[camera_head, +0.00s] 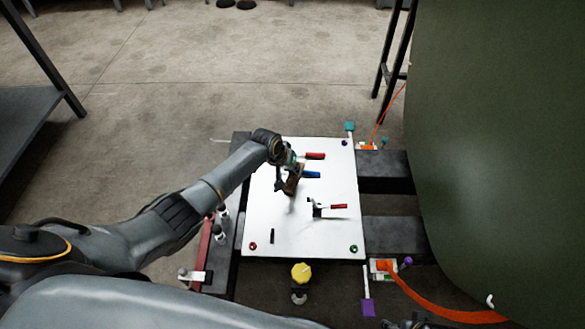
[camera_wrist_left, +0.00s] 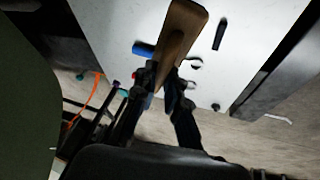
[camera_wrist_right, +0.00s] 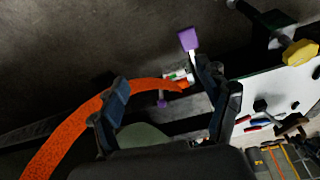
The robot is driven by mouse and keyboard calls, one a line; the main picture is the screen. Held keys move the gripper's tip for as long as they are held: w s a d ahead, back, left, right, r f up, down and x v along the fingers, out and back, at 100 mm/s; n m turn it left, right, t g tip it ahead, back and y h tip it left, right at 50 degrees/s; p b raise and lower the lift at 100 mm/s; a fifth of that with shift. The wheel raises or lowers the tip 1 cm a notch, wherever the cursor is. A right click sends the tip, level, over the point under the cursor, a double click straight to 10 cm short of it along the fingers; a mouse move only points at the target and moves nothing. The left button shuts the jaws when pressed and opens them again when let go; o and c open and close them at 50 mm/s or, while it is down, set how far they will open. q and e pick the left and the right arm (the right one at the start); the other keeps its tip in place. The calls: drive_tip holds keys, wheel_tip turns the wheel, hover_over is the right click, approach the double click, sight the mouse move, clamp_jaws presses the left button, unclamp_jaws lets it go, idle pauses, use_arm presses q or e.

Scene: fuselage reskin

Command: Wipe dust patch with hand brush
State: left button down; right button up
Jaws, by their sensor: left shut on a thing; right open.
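My left gripper (camera_head: 284,172) is shut on the hand brush (camera_head: 294,184), a brown wooden piece, over the middle of the white board (camera_head: 270,215). In the left wrist view the brush (camera_wrist_left: 178,38) sticks out between the fingers of the left gripper (camera_wrist_left: 167,72). Its bristles cannot be made out, and I cannot tell whether it touches the board. No dust patch can be made out on the board. My right gripper (camera_wrist_right: 163,92) is open and empty, off the board, near an orange strap (camera_wrist_right: 100,105).
On the board lie a red-handled tool (camera_head: 315,156), a blue-handled tool (camera_head: 312,175), another red-handled tool (camera_head: 339,206) and a small black piece (camera_head: 272,236). A yellow knob (camera_head: 301,272) stands at its near edge. A large green fuselage panel (camera_head: 500,150) blocks the right side.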

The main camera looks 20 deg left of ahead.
use_arm(q)
drive_tip(key=shift+r+p, duration=0.75)
drive_tip(key=shift+r, duration=0.05)
drive_tip(key=shift+r+p, duration=0.75)
drive_tip(key=shift+p, duration=0.05)
use_arm(e)
drive_tip(key=s+f, duration=0.3)
drive_tip(key=f, duration=0.7)
drive_tip(key=shift+s+d+f+g, duration=0.15)
drive_tip(key=shift+s+f+g, duration=0.1)
drive_tip(key=shift+s+g, duration=0.15)
